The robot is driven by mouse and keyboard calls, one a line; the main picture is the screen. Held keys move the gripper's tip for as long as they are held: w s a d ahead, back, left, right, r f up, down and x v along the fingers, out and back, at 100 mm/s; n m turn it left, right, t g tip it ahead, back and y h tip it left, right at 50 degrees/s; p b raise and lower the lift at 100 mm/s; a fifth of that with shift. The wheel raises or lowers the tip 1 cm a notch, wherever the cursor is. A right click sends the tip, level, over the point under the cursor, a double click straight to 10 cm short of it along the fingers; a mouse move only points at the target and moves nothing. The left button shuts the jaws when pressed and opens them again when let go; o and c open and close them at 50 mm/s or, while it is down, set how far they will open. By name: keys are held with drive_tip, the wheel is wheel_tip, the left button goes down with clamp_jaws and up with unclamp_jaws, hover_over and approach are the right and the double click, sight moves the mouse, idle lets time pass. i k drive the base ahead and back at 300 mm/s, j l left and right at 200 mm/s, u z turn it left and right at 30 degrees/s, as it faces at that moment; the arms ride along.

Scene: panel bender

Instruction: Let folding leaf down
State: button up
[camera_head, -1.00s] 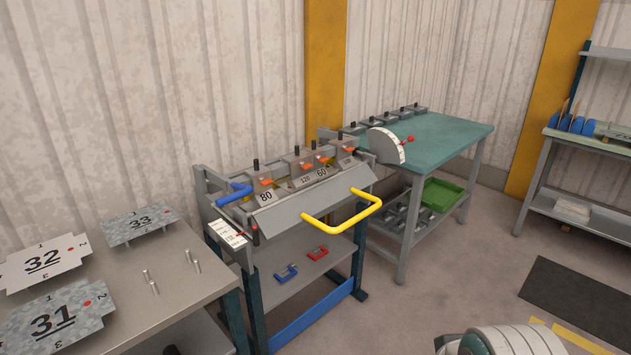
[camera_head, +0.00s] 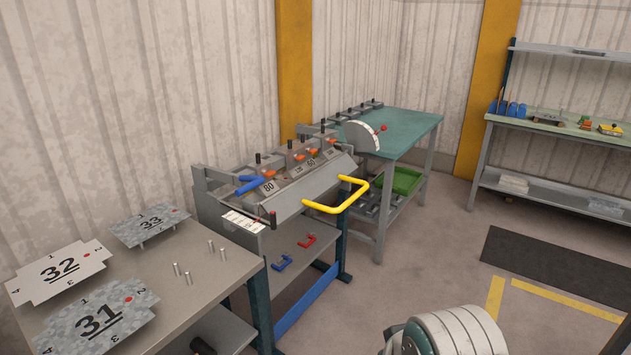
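The panel bender (camera_head: 230,188) stands left of centre on a dark frame. Its grey folding leaf (camera_head: 300,194) slants along the front, with a yellow bar handle (camera_head: 350,198) sticking out from it. A white scale plate (camera_head: 243,221) is at the near left corner. My gripper is not visible; a rounded white and green part of my own body shows at the bottom right, apart from the handle.
A grey table (camera_head: 215,275) at the left carries plates marked 31, 32 and 33 and several pegs. Open floor lies to the right, with a dark mat (camera_head: 560,265).

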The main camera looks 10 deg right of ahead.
sight(301, 193)
drive_tip(key=i+l+z, duration=0.15)
drive_tip(key=i, duration=1.05)
drive_tip(key=i+l+z, duration=0.15)
drive_tip(key=i, duration=1.1)
